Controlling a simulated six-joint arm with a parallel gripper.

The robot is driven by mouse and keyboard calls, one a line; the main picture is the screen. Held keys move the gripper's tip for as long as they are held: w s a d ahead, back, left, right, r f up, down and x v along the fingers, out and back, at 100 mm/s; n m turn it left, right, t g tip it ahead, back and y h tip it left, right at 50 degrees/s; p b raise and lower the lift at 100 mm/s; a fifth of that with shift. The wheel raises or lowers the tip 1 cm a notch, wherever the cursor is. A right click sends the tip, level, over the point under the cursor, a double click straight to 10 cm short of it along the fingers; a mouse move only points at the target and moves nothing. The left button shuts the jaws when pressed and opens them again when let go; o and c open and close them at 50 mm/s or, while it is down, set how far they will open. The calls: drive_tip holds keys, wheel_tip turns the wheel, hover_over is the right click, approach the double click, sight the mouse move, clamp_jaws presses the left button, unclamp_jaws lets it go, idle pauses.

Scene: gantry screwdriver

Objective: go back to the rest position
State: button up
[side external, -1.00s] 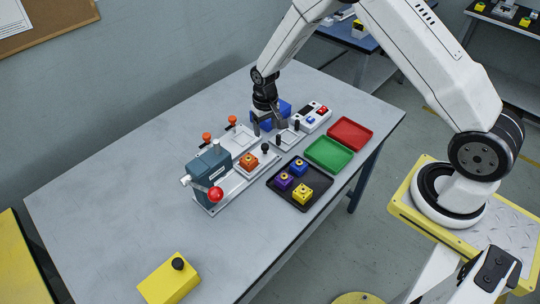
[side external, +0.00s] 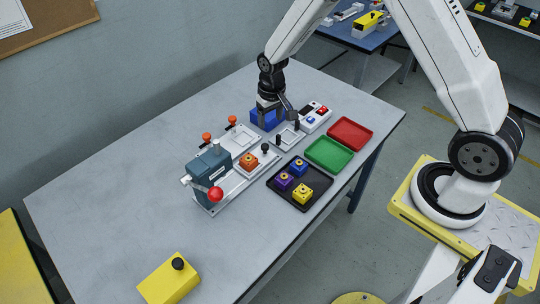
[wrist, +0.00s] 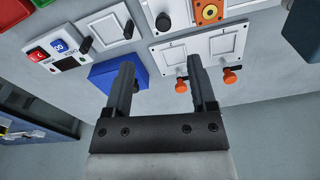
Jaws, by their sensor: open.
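My gripper (side external: 272,116) is at the back of the work area in the side view, above and in front of the blue box (side external: 258,119). In the wrist view my gripper (wrist: 160,70) shows two dark fingers spread apart with nothing between them. The blue box (wrist: 104,75) lies beyond the left finger there and is partly hidden by it. The orange block (side external: 249,161) sits in the fixture beside the grey-blue screwdriver unit (side external: 209,170). It also shows at the top of the wrist view (wrist: 210,12).
A black tray (side external: 314,202) holds purple, blue and yellow blocks. Green (side external: 328,153) and red (side external: 350,133) trays look empty. A button panel (side external: 314,118) stands right of the gripper. A yellow box with a black button (side external: 168,281) is at the front. The table's left part is clear.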

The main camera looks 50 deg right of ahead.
drive_tip(key=s+a+r+n+t, duration=0.1)
drive_tip(key=s+r, duration=0.4)
drive_tip(key=s, duration=0.3)
drive_tip(key=s+a+r+n+t, duration=0.1)
drive_tip(key=s+r, duration=0.4)
drive_tip(key=s, duration=0.4)
drive_tip(key=shift+s+r, duration=0.25)
drive_tip(key=shift+r, duration=0.1)
